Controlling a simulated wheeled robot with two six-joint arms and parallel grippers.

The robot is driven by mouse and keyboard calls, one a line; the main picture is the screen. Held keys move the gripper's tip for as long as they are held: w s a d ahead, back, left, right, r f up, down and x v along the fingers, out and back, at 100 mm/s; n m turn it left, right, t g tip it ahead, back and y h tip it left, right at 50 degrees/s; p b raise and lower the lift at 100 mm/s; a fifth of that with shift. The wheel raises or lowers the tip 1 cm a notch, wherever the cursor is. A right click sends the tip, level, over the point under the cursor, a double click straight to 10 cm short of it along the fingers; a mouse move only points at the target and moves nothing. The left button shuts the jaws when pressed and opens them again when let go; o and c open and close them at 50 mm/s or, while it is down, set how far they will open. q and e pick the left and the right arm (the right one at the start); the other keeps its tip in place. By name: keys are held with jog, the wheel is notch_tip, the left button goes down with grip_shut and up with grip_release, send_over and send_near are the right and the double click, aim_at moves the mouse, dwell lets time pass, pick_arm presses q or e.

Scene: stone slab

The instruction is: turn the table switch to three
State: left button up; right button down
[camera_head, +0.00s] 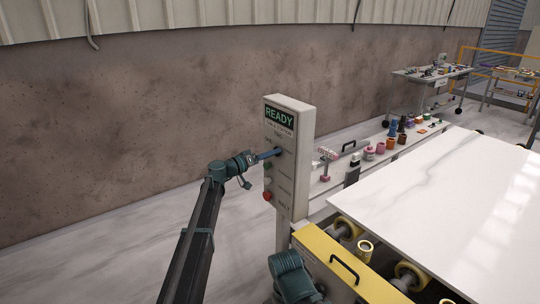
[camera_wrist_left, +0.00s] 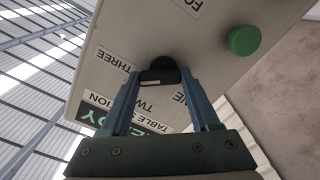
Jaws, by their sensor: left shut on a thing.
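The table switch is a black rotary knob (camera_wrist_left: 163,66) on the face of a pale control box (camera_head: 291,160). My left gripper (camera_head: 270,154) reaches the box face from the left. In the left wrist view the fingers of my left gripper (camera_wrist_left: 160,80) are shut on the knob, one on each side. My right gripper is not in view.
The box has a green READY sign (camera_head: 279,116), a green button (camera_wrist_left: 244,40) and a red button (camera_head: 267,196). A yellow-edged roller table (camera_head: 340,265) with a white slab (camera_head: 450,200) stands to the right. A shelf behind holds several small items.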

pick_arm(q)
jog(key=shift+m, duration=0.7)
jog(key=shift+f, duration=0.1)
jog(key=o, duration=1.4)
jog(key=shift+c, duration=0.2)
jog(key=v, duration=1.3)
jog(key=shift+s+a, duration=0.3)
